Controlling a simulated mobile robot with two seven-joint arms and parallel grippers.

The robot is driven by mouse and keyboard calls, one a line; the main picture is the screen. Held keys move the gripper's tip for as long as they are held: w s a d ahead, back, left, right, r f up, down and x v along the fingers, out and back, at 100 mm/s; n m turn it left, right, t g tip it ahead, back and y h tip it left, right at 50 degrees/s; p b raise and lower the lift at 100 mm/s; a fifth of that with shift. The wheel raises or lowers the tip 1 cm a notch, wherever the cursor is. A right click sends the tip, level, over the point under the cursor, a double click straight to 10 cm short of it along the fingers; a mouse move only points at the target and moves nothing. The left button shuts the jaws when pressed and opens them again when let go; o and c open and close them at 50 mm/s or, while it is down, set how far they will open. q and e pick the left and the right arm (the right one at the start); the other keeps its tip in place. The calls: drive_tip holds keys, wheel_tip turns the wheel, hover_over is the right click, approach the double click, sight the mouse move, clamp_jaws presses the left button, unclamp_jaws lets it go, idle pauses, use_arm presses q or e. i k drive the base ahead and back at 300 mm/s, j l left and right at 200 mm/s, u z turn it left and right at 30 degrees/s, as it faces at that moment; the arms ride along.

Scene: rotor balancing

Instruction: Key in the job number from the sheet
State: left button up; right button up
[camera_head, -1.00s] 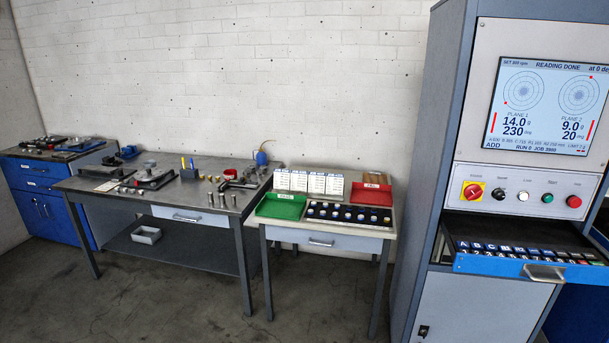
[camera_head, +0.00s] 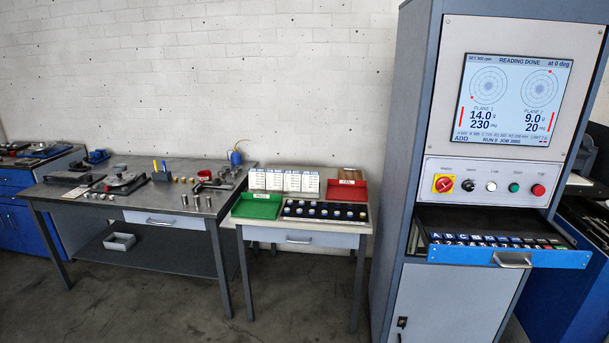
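The balancing cabinet's screen (camera_head: 513,98) reads "READING DONE", with plane 1 at 14.0 g, 230 deg and plane 2 at 9.0 g, 20 deg. Its bottom line shows "RUN 0" and a job number that looks like 3900. I cannot tell which sheet bears the job number. Neither of my grippers is in view.
A button panel (camera_head: 490,185) with a red-yellow switch sits above the drawer. The small table (camera_head: 299,237) holds a green tray (camera_head: 256,206), a red tray (camera_head: 345,193) and a rack of weights (camera_head: 325,213). A steel workbench (camera_head: 150,205) stands left. The floor in front is clear.

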sight(513, 240)
drive_tip(key=z, duration=1.55)
